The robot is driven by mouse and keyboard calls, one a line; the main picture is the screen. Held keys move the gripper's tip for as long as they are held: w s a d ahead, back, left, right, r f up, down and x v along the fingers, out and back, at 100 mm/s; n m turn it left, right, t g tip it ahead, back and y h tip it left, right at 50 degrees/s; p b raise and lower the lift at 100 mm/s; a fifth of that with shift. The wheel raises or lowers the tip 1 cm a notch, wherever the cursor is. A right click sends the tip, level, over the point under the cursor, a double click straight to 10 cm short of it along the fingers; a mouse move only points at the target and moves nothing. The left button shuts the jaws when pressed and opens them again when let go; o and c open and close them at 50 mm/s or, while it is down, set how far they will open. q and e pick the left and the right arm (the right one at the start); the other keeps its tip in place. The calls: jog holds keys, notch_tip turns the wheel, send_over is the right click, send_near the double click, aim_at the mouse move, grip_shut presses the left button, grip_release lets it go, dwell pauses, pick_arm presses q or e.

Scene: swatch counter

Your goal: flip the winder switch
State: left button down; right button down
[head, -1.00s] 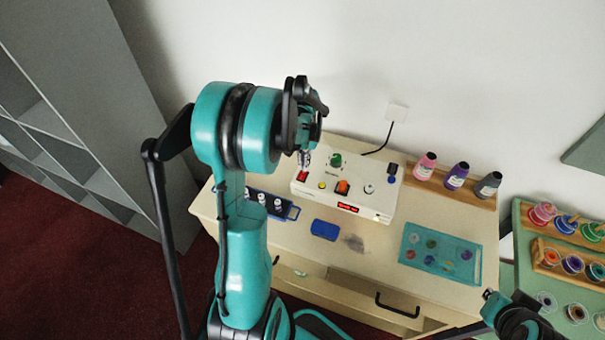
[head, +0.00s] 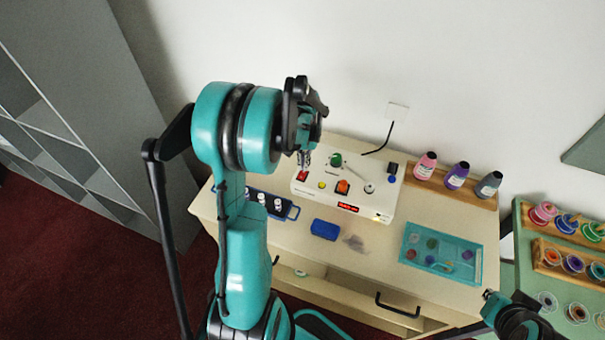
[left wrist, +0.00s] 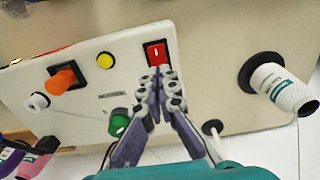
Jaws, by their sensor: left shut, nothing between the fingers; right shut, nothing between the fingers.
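A white control box (head: 326,197) stands on the counter, with a red rocker switch (head: 302,176) near its left end. The red switch also shows in the left wrist view (left wrist: 157,53). My left gripper (head: 305,159) is over the left end of the box. In the left wrist view its shut, empty fingertips (left wrist: 160,76) are right by the near edge of the red switch; I cannot tell whether they touch it. The box also has a yellow button (left wrist: 105,60), an orange switch (left wrist: 62,79) and a green knob (left wrist: 119,124). My right gripper (head: 489,296) is low at the right, shut and empty.
A blue tray with small bottles (head: 293,212) stands left of the box. A blue block (head: 324,229) lies in front, and a teal tray (head: 410,256) lies to the right. Three bottles stand on a wooden rack (head: 440,187) behind. A drawer below is partly open.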

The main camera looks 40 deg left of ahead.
pick_arm(q)
jog(key=shift+f+b, duration=0.7)
jog(key=shift+f, duration=0.15)
dwell(0.3)
jog(key=shift+r+p, duration=2.45)
jog(key=shift+r, duration=1.15)
jog(key=shift+d, duration=0.3)
jog(key=s+d+m+t+b, duration=0.1)
jog(key=s+d+t+b, duration=0.2)
jog(key=d, duration=0.7)
jog(key=s+d+m+t+b, duration=0.2)
jog(key=s+d+t+b, duration=0.2)
jog(key=s+d+b, duration=0.4)
jog(key=d, duration=0.3)
jog(key=shift+s+r+m, duration=0.15)
jog(key=shift+s+m, duration=0.05)
jog(key=shift+m, duration=0.1)
